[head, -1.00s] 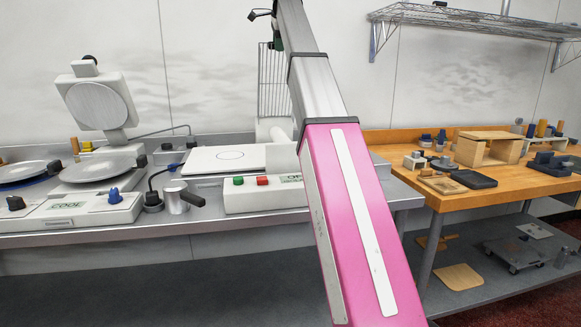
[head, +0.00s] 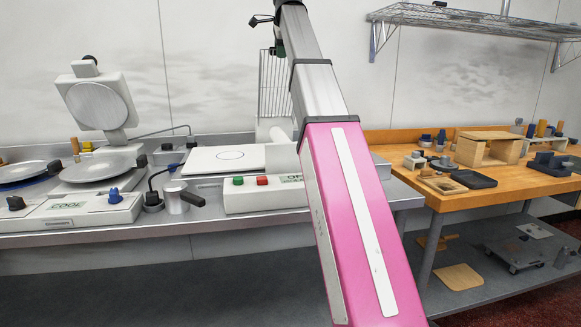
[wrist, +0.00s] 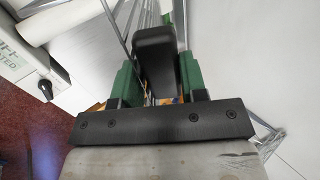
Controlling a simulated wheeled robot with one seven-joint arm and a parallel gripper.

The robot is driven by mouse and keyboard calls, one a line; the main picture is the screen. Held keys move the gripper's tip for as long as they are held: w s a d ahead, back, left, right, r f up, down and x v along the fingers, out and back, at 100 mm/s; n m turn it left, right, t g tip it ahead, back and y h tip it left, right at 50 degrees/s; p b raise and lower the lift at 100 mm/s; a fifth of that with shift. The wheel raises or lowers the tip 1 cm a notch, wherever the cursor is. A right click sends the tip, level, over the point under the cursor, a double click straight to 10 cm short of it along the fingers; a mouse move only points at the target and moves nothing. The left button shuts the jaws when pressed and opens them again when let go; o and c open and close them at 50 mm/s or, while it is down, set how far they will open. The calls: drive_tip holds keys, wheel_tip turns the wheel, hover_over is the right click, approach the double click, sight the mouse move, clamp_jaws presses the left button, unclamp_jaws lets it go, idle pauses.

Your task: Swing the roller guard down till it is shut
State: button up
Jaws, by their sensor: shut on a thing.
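The roller guard (head: 272,85) is a wire grid standing raised, close to upright, above the white dough roller machine (head: 265,196) in the head view. Some of its wires (wrist: 118,25) show at the upper left of the wrist view. My gripper (wrist: 158,75) has its green fingers on either side of a black handle (wrist: 154,45) and is shut on it. In the head view my gripper is small near the guard's top, mostly behind my arm. My arm also hides the right part of the guard and machine. A pale roller (wrist: 60,18) shows in the wrist view.
Left of the machine are a metal cup (head: 177,198) and a hot press with its round lid raised (head: 98,103). A wooden table (head: 440,195) with several small items stands to the right. A wire shelf (head: 470,20) hangs at upper right.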

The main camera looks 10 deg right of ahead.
drive_tip(key=shift+s+f+t, duration=0.5)
drive_tip(key=shift+s+f, duration=0.45)
drive_tip(key=shift+s, duration=0.3)
drive_tip(key=s+f+t, duration=0.2)
drive_tip(key=s+f, duration=0.3)
drive_tip(key=shift+t, duration=0.3)
drive_tip(key=s+f+t, duration=0.2)
drive_tip(key=s+f, duration=0.2)
drive_tip(key=f, duration=0.2)
drive_tip(key=shift+f, duration=0.15)
idle(0.5)
